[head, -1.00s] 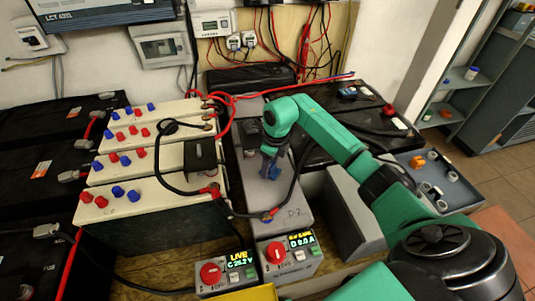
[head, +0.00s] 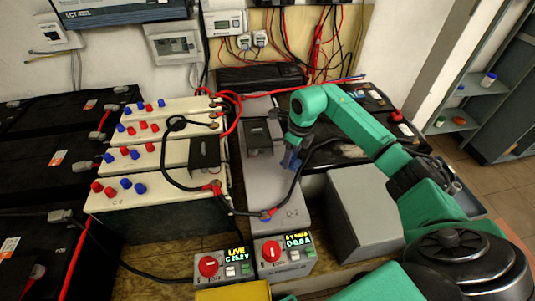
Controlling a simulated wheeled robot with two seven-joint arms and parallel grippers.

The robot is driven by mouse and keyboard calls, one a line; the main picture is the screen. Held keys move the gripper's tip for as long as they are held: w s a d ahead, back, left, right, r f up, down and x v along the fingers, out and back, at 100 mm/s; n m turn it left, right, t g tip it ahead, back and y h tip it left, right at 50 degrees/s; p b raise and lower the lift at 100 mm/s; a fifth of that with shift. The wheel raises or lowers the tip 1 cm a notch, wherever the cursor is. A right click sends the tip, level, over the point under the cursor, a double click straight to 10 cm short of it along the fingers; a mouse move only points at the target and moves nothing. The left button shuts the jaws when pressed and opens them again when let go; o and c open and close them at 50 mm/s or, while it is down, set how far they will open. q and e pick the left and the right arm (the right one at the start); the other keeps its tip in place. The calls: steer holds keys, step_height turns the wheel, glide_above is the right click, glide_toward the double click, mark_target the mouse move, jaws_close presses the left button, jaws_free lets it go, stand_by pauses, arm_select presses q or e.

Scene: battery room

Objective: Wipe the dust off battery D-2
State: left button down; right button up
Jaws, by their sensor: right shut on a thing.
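Battery D-2 (head: 262,188) is the long grey case in the middle of the head view, on a wooden bench. Its marking is small and faint here. A black box (head: 261,135) sits on its far part, and a black cable reaches a terminal (head: 267,213) at its near end. My right gripper (head: 290,162) is over the right side of the grey case, pointing down. It is shut on a small blue thing, mostly hidden; I cannot tell whether that touches the battery top. Dust is too fine to make out. My left gripper is not in view.
Cream batteries (head: 140,180) with red and blue caps stand to the left. Two switch boxes with red knobs stand in front, one reading LIVE (head: 222,266), the other (head: 285,256) labelled D. A grey box (head: 362,215) stands right. Cables cross D-2.

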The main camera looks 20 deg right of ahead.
step_height(320, 180, up, 3)
steer(key=shift+d+f+p, duration=0.15)
steer(key=shift+p, duration=0.65)
steer(key=shift+r+p, duration=0.5)
steer(key=shift+r, duration=0.25)
